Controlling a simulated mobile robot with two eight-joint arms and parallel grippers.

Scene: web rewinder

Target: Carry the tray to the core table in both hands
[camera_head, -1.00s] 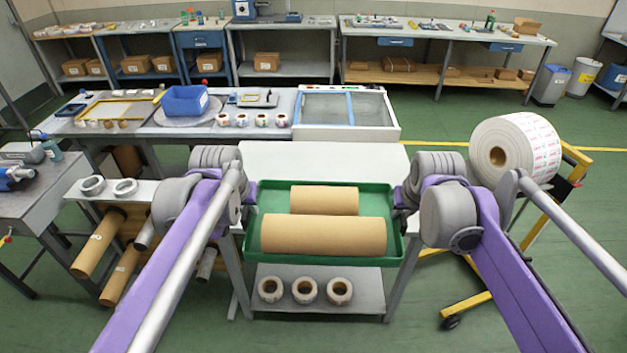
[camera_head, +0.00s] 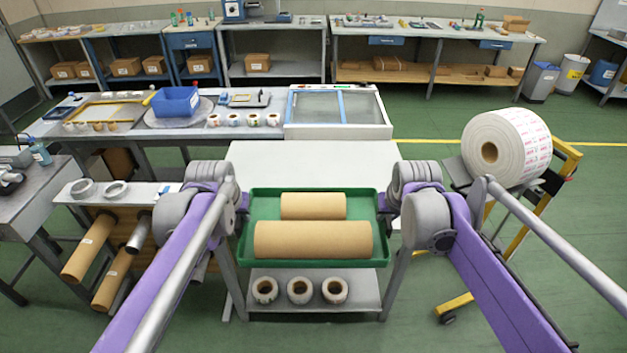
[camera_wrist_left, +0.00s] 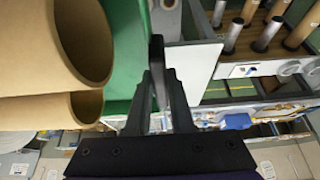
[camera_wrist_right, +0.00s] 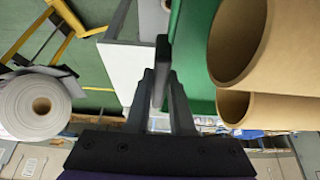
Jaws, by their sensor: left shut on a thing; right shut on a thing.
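The green tray (camera_head: 312,263) holds two brown cardboard cores, a shorter core (camera_head: 313,206) behind a longer core (camera_head: 313,240). In the head view my left gripper (camera_head: 243,217) is at the tray's left side and my right gripper (camera_head: 386,216) at its right side, both partly hidden by my wrists. In the left wrist view the left gripper (camera_wrist_left: 158,90) is shut on the tray's edge. In the right wrist view the right gripper (camera_wrist_right: 161,90) is shut on the opposite edge. A white-topped table (camera_head: 312,160) stands just beyond the tray, which overlaps its near part in view.
Several white rolls (camera_head: 300,290) sit on the table's lower shelf. A large printed roll (camera_head: 507,148) on a yellow stand is at the right. A rack with brown cores (camera_head: 88,246) is at the left. A bench with a blue bin (camera_head: 177,101) lies behind the table.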

